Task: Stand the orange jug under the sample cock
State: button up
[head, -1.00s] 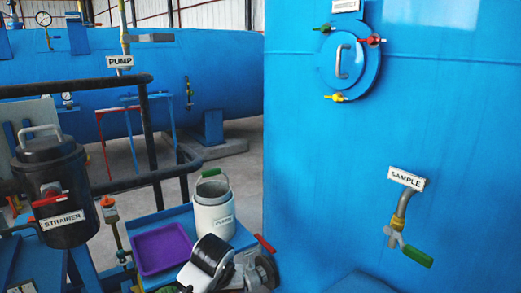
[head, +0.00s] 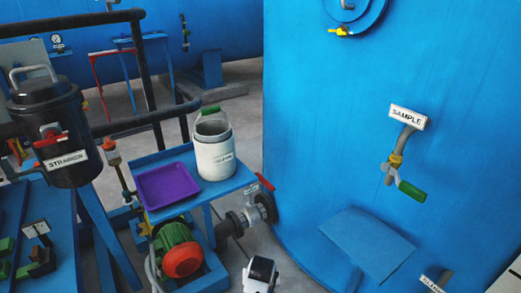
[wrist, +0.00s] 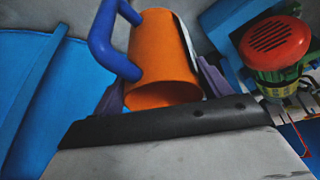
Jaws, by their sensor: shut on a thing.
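The orange jug (wrist: 163,50) with its blue handle (wrist: 108,38) shows in the wrist view. My gripper (wrist: 162,88) is shut on it, with a finger at either side of its body. The jug is not visible in the head view. The sample cock (head: 394,164) sticks out of the large blue tank under a SAMPLE label (head: 408,117). Its green lever (head: 412,191) points down and right. A blue ledge (head: 367,243) juts from the tank below and left of the cock, with nothing on it.
A blue stand (head: 180,152) at centre left bears a purple tray (head: 168,186) and a white can (head: 214,152). A red and green motor (head: 182,259) and pipe valve (head: 252,212) sit below. The black strainer (head: 52,135) stands at far left.

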jog(key=shift+w+r, duration=0.25)
jog(key=shift+r, duration=0.1)
jog(key=shift+s+a+f, duration=0.15)
jog(key=shift+s, duration=0.1)
